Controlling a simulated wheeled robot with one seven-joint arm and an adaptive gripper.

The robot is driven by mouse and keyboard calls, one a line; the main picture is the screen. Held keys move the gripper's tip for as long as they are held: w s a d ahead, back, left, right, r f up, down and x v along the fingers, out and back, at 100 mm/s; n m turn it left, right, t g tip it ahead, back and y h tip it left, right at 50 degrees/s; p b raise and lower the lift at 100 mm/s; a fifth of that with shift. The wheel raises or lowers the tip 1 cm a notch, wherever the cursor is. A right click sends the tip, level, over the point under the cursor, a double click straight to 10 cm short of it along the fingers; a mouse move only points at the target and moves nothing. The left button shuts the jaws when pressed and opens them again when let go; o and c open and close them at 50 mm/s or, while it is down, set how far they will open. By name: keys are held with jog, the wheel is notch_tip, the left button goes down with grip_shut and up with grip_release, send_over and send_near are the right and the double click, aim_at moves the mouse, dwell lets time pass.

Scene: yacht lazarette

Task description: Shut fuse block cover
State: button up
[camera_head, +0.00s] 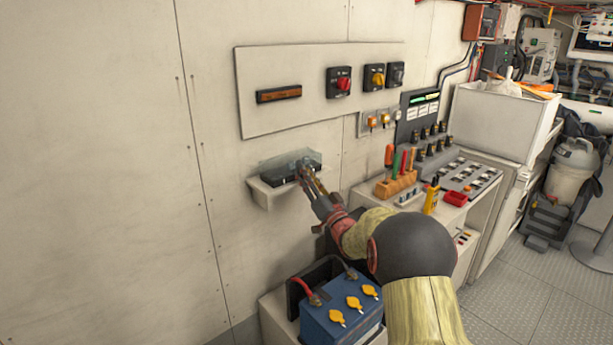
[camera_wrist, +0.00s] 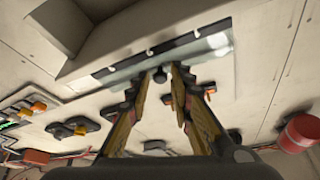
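The fuse block (camera_head: 283,173) is a dark box on a small pale wall shelf (camera_head: 264,193) in the head view. Its clear cover (camera_head: 287,157) shows as a see-through sheet over the block; its exact angle is hard to tell. My gripper (camera_head: 304,172) reaches to the block's right front side. In the wrist view the clear cover (camera_wrist: 215,52) is a long translucent strip just beyond the fingertips. My gripper (camera_wrist: 161,72) shows a gap between its fingertips, with a small dark knob (camera_wrist: 160,75) seen in the gap. Whether the fingers touch the cover or knob cannot be told.
A wall panel (camera_head: 262,65) with rotary switches is above the shelf. A blue battery (camera_head: 340,318) with yellow caps stands below.

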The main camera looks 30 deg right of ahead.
jog(key=v, duration=1.2)
dwell(0.4)
